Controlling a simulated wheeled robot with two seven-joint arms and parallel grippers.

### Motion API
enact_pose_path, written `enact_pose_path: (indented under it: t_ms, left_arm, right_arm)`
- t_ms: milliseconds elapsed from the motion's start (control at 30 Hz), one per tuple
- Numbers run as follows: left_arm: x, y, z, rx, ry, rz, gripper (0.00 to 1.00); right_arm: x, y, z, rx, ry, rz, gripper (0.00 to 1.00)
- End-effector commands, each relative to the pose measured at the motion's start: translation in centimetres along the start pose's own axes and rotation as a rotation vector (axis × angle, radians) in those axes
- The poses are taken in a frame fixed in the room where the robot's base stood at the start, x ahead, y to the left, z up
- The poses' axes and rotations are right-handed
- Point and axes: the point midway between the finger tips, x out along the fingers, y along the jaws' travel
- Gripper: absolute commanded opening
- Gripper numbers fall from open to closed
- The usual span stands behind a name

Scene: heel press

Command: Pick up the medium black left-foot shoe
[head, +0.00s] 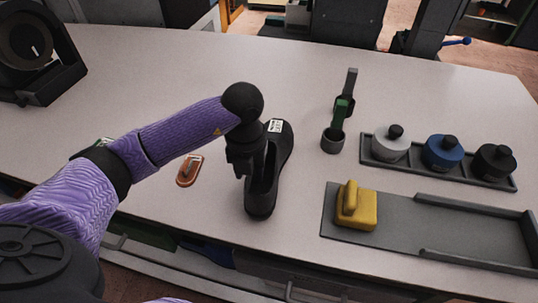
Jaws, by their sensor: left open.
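A black shoe (264,195) lies on the light table near the middle of the head view, its long axis running toward the front edge. A white label (275,126) shows at its far end. My left gripper (246,172) comes in from the left and points down at the left side of the shoe's opening. Its jaws are open. It overlaps part of the shoe, and I cannot tell whether they touch. The shoe's size and foot side cannot be read. My right gripper is not in view.
An orange-brown oval piece (188,170) lies left of the shoe. To the right are a grey tray (440,246) with a yellow block (356,207), a rack (426,174) of lidded pots, and small cups with handles (333,139). A black device (40,60) stands far left. The table's back middle is clear.

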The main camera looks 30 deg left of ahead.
Motion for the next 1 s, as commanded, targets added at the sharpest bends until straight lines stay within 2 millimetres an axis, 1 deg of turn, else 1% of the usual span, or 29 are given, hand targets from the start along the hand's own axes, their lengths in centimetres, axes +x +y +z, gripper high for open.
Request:
enact_pose_path:
  t_ms: [167,267,300,400,1000]
  left_arm:
    - [0.1,-0.01,0.0,0.0,0.0,0.0,0.46]
    - [0.08,-0.01,0.0,0.0,0.0,0.0,0.27]
    - [0.08,-0.01,0.0,0.0,0.0,0.0,0.19]
    - [0.08,0.0,-0.01,0.0,0.0,0.0,0.0]
    - [0.09,0.0,-0.02,0.001,0.001,0.0,0.0]
  right_arm:
    - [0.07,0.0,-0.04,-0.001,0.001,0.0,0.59]
    - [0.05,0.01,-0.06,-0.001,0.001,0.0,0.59]
    - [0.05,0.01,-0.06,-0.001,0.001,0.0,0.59]
    - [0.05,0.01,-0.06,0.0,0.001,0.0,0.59]
    - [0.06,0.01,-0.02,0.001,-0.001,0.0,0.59]
